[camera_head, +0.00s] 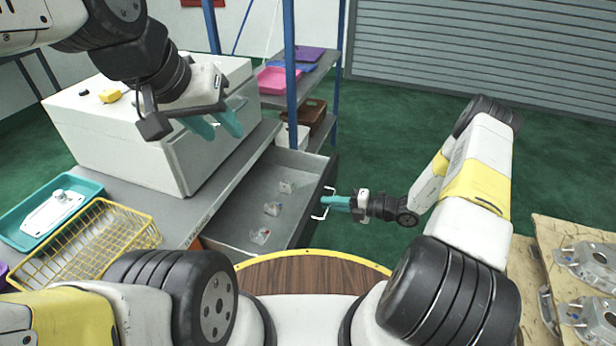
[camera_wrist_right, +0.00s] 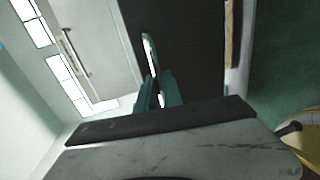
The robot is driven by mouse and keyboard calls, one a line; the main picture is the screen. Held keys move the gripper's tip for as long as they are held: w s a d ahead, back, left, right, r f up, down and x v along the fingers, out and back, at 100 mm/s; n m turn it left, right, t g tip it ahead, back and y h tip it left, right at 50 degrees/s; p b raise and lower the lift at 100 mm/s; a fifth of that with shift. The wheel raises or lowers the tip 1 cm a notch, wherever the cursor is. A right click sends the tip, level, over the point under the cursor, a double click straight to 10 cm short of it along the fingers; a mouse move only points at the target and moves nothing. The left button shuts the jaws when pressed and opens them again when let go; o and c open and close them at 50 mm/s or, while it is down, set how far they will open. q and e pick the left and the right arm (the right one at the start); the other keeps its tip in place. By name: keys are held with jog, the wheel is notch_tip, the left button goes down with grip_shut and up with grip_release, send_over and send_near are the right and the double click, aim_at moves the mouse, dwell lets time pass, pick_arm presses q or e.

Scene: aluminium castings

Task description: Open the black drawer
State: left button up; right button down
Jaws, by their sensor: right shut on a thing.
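The black drawer (camera_head: 312,217) stands pulled out from under the grey bench in the head view, with its grey inside and several small clear items in it showing. Its pale bar handle (camera_head: 325,203) is on the front face. My right gripper (camera_head: 328,203) is shut on the handle, its teal fingers pointing left at the drawer front. In the right wrist view the teal fingers (camera_wrist_right: 158,95) close around the handle (camera_wrist_right: 150,52), against the dark drawer front (camera_wrist_right: 192,50). My left gripper (camera_head: 226,122) hangs above the bench beside the white box, its teal fingers apart and empty.
A white box (camera_head: 120,150) stands on the bench (camera_head: 190,205). A teal tray (camera_head: 22,238) and a yellow wire basket (camera_head: 100,262) are at the left. A blue-post shelf (camera_head: 290,70) stands behind the drawer. Metal castings (camera_head: 590,262) lie at the right. Green floor right of the drawer is clear.

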jog(key=f+v, duration=0.1)
jog(key=v, duration=0.6)
jog(key=shift+f, duration=0.3)
jog(key=shift+d, duration=0.1)
jog(key=c, duration=1.5)
grip_release()
jog(key=v, duration=0.8)
